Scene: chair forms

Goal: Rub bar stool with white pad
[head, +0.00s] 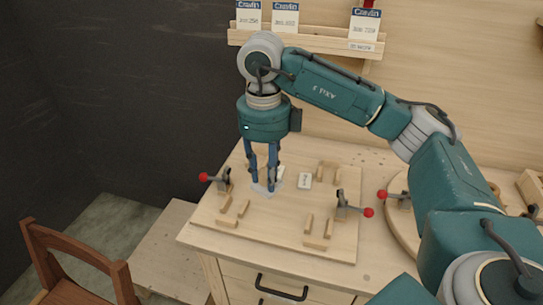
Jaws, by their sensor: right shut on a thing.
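My right gripper (264,188) points straight down over the wooden board on the workbench. Its blue fingers are shut on a small pale thing, which looks like the white pad (279,174) and is mostly hidden by the fingers. A pale grey-white patch (258,188) lies on the board around the fingertips. I cannot tell for sure which thing is the bar stool; a brown wooden seat with a backrest (75,258) stands at the lower left, well away from the gripper. My left gripper is not in view.
The board (275,233) carries wooden blocks and red-knobbed clamps (222,179) at left and right. A white labelled block (305,180) lies right of the gripper. A shelf (310,42) with cards is behind. A low pale wooden surface (160,250) is at left.

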